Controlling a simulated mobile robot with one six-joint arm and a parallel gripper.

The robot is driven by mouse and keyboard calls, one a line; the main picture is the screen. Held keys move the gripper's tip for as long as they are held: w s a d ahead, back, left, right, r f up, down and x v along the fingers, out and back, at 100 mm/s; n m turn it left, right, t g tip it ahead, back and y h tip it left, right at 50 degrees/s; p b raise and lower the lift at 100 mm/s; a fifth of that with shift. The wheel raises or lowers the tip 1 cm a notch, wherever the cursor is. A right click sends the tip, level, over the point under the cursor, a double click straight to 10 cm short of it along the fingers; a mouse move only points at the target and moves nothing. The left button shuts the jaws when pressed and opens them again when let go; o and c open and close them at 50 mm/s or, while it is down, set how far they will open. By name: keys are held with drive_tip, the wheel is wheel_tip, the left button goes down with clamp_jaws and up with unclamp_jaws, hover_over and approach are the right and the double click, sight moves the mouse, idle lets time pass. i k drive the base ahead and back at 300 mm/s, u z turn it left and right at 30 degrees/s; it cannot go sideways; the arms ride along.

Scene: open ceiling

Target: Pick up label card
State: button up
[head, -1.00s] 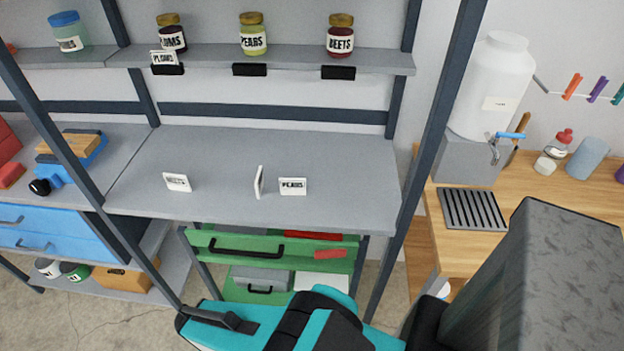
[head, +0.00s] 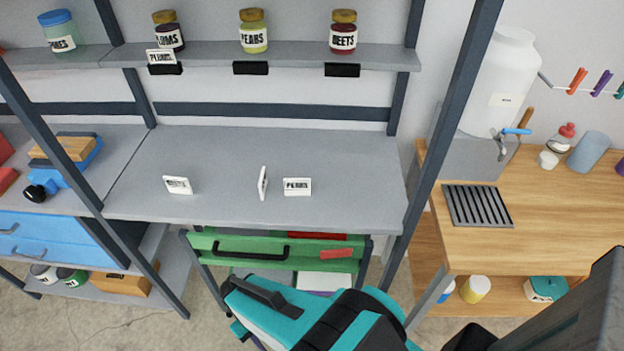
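Three white label cards stand on the grey middle shelf (head: 345,155). The left card (head: 177,185) has lettering too small to read surely. The middle card (head: 263,183) is turned nearly edge-on, so its text is hidden. The right card (head: 297,187) seems to read PEARS. A fourth card, PLUMS (head: 160,56), sits in the left black holder (head: 165,69) on the upper shelf edge. My teal and black gripper end (head: 262,302) is low in front of the shelf, below and apart from the cards. Its fingertips cannot be made out.
Empty black holders (head: 250,68) (head: 342,70) are under the PEARS jar (head: 253,32) and BEETS jar (head: 343,33). A PLUMS jar (head: 168,32) stands to their left. Dark rack posts (head: 440,120) flank the shelf. A wooden counter (head: 560,220) is right.

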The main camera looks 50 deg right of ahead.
sight(292, 186)
drive_tip(key=z, duration=0.05)
drive_tip(key=k, duration=1.45)
drive_tip(key=z, duration=0.55)
drive_tip(key=i, duration=1)
drive_tip(key=z, duration=0.1)
